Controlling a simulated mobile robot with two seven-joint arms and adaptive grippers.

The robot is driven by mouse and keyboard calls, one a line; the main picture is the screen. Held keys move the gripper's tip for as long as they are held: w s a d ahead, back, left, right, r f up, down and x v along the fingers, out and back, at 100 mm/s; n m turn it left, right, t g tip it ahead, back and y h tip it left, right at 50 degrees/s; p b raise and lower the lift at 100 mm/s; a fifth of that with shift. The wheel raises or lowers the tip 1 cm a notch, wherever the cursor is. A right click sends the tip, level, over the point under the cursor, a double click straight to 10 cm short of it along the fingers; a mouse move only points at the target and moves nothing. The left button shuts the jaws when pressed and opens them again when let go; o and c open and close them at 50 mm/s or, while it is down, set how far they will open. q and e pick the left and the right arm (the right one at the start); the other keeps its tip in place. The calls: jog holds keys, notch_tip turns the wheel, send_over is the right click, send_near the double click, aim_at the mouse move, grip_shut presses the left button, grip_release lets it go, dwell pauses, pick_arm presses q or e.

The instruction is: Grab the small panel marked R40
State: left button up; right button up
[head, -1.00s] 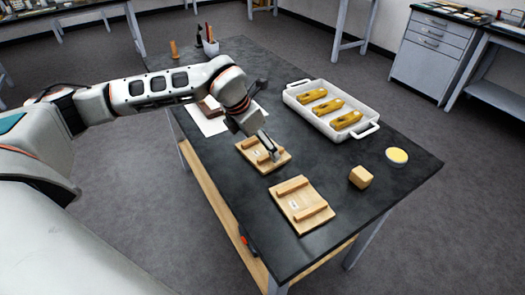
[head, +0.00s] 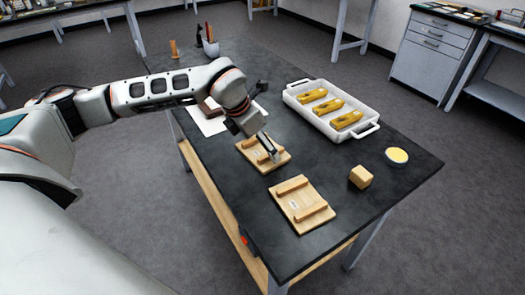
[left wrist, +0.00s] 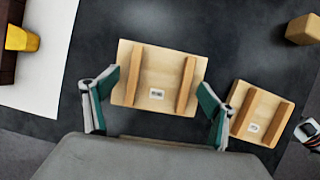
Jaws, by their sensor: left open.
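Two small pale wooden panels, each with two raised battens and a white label, lie flat on the dark table. The farther panel (head: 250,146) is under my left gripper (head: 268,152); the nearer panel (head: 299,206) lies apart from it, closer to the table's front edge. In the left wrist view the first panel (left wrist: 157,72) lies ahead between the two open fingers of my left gripper (left wrist: 155,108), with nothing held. The second panel (left wrist: 261,113) is to its right. The label marks are too small to read. My right gripper is not in view.
A white tray (head: 312,113) with several yellow pieces stands at the right. A wooden block (head: 361,177) and a yellow-topped round dish (head: 397,156) are near the right corner. A white sheet (head: 211,125) lies behind the gripper; a cup (head: 211,47) stands at the far end.

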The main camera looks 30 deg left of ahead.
pick_arm(q)
jog(key=c, duration=1.2)
jog(key=shift+s, duration=0.1)
jog(key=shift+c, duration=0.2)
